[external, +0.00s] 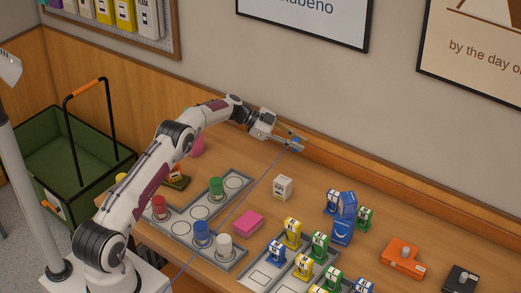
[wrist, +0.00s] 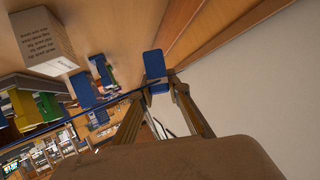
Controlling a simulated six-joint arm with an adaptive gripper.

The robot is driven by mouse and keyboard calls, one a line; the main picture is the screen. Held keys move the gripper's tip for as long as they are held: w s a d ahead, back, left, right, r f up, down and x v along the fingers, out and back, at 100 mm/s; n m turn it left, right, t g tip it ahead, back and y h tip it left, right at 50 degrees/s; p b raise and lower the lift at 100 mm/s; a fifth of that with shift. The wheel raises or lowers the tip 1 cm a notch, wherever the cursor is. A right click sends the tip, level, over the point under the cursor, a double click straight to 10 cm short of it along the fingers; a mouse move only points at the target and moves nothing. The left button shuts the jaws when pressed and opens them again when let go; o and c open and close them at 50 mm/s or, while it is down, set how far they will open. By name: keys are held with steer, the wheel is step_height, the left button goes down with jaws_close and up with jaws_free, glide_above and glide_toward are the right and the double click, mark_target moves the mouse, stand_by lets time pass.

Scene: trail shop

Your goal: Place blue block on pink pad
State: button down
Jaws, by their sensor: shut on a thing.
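My gripper (external: 292,143) is stretched out to the right over the back of the table, near the wall. It is shut on the blue block (external: 297,141), a small piece at the fingertips. In the wrist view the blue block (wrist: 155,66) stands out beyond the fingertips of my gripper (wrist: 158,91). The pink pad (external: 248,222) lies on the table in front of and to the left of the gripper, beside the grey tray. Nothing shows on top of it. I cannot see the pad in the wrist view.
A white box (external: 282,188) stands between gripper and pad. A grey tray (external: 232,254) holds red, green, blue and white cylinders. Several coloured packs stand in another tray (external: 262,268). Blue packs (external: 343,220) stand at the right, near an orange item (external: 402,258). The wall bounds the back.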

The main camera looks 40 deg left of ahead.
mark_target(296, 138)
steer(key=r, duration=0.4)
steer(key=shift+a, duration=0.4)
steer(key=shift+s+a+r, duration=0.2)
steer(key=shift+s+r, duration=0.05)
steer(key=shift+r, duration=0.5)
steer(key=s+r+n, duration=0.2)
steer(key=s+r, duration=0.1)
steer(key=s, duration=1.5)
steer(key=s+d+f, duration=0.2)
steer(key=s, duration=0.4)
steer(key=s+d+f+g, duration=0.1)
steer(key=s+d+f, duration=0.1)
steer(key=s, duration=0.5)
steer(key=shift+s+f+h, duration=0.15)
steer(key=shift+f+h, duration=0.15)
steer(key=shift+f, duration=0.2)
steer(key=shift+f, duration=0.1)
steer(key=shift+f, duration=2.8)
